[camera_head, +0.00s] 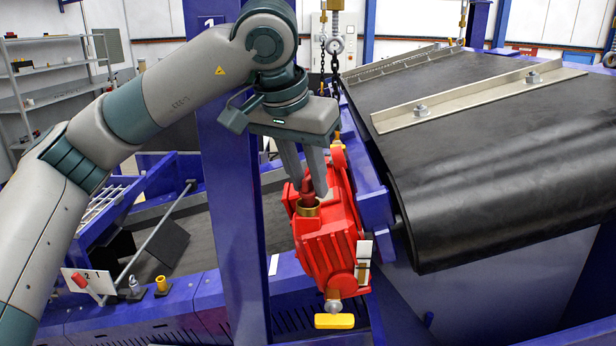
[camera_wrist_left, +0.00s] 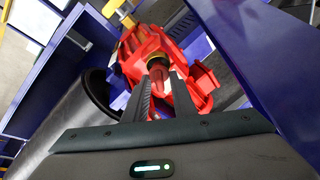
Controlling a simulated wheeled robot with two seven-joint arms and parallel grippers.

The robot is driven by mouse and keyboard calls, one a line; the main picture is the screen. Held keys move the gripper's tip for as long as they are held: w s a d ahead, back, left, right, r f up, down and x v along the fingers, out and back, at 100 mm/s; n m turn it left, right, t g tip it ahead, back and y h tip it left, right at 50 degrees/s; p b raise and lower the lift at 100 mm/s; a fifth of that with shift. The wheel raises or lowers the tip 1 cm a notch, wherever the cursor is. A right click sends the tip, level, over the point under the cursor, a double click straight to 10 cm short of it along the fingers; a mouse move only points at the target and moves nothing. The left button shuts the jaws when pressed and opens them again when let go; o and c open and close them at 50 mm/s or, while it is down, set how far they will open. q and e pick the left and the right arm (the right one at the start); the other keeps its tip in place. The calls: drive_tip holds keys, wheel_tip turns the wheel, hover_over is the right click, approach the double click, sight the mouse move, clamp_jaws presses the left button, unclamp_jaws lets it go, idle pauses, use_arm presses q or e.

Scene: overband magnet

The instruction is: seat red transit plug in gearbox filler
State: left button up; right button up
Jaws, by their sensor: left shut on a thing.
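The red gearbox (camera_head: 328,236) hangs at the side of the overband magnet in the head view, tilted. It also shows in the left wrist view (camera_wrist_left: 205,86). Its filler is a brass-coloured collar (camera_head: 307,209) on the upper face. The red transit plug (camera_head: 307,188) is a darker red piece between the fingers of my left gripper (camera_head: 312,190), which is shut on it. The plug is right at the brass collar; I cannot tell how deep it sits. In the left wrist view the plug (camera_wrist_left: 158,76) shows between the fingertips in front of the collar (camera_wrist_left: 154,56). My right gripper is not in view.
The black belt (camera_head: 500,140) with metal cleats fills the right side. A blue post (camera_head: 232,200) stands left of the gearbox. A chain (camera_head: 335,75) hangs behind my gripper. A yellow-topped fitting (camera_head: 161,286) and a white plate (camera_head: 88,284) are at lower left.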

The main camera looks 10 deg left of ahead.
use_arm(q)
drive_tip(key=shift+f+b, duration=0.3)
drive_tip(key=shift+f, duration=0.15)
drive_tip(key=o, duration=1.1)
drive_tip(key=shift+s+a+r, duration=0.1)
drive_tip(key=shift+s+r, duration=0.05)
drive_tip(key=shift+r, duration=0.3)
drive_tip(key=b+v, duration=0.3)
drive_tip(key=v, duration=1.3)
drive_tip(key=shift+r, duration=0.25)
drive_tip(key=shift+s, duration=0.1)
